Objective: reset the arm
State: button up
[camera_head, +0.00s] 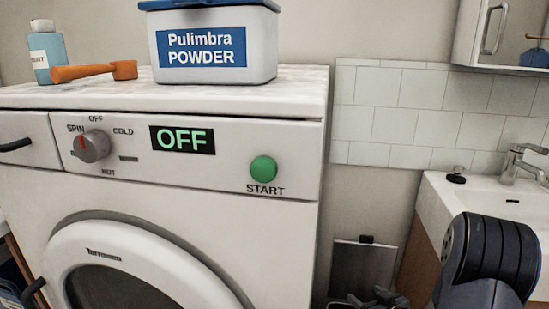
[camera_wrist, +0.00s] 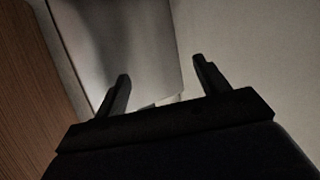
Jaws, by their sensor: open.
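My gripper (camera_wrist: 160,70) shows in the wrist view with its two dark fingers spread apart and nothing between them. A flat grey panel (camera_wrist: 115,45) lies beyond the fingers. In the head view, part of my dark arm (camera_head: 490,260) is at the lower right, in front of the sink cabinet. Small dark parts at the bottom edge there may be my gripper, but they are cut off and I cannot tell.
A white washing machine (camera_head: 225,215) fills the left, its display reading OFF. A sink (camera_head: 480,200) is at right. The grey panel (camera_head: 360,272) stands low between them.

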jog(key=s+a+r+m+h+p, duration=0.1)
jog(key=a+r+p, duration=0.2)
jog(key=r+p, duration=0.7)
jog(key=s+a+r+m+h+p, duration=0.1)
jog(key=a+r+p, duration=0.2)
jog(key=r+p, duration=0.8)
jog(key=s+a+r+m+h+p, duration=0.1)
jog(key=a+r+p, duration=0.3)
jog(key=r+p, duration=0.7)
jog(key=shift+r+t+h, duration=0.3)
jog(key=shift+r+t, duration=0.05)
jog(key=shift+t, duration=0.05)
dwell(0.3)
